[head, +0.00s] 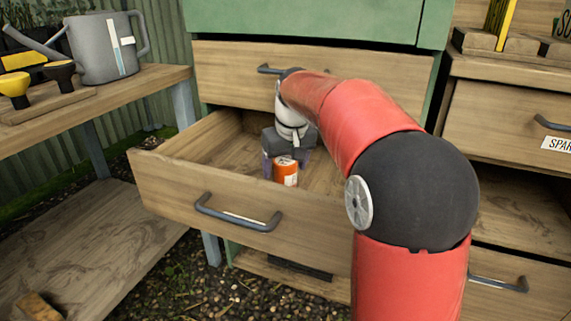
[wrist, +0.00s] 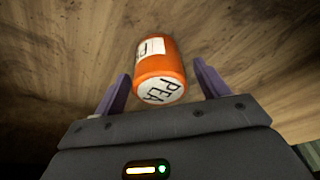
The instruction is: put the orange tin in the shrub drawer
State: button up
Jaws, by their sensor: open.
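An orange tin (head: 286,171) with a white label is inside a pulled-out wooden drawer (head: 160,190). The fingers are apart, with a gap on each side of the tin. In the head view my gripper (head: 284,160) reaches down into the drawer by the tin. No label naming this drawer is legible.
A closed drawer (head: 330,75) sits above the open one. A bench at left holds a grey watering can (head: 100,48). At right, another cabinet has a drawer (head: 500,120) with a label reading "SPAR". The open drawer's left part is clear.

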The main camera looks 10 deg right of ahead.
jog(key=p+v, duration=0.2)
jog(key=v, duration=0.5)
jog(key=shift+r, duration=0.4)
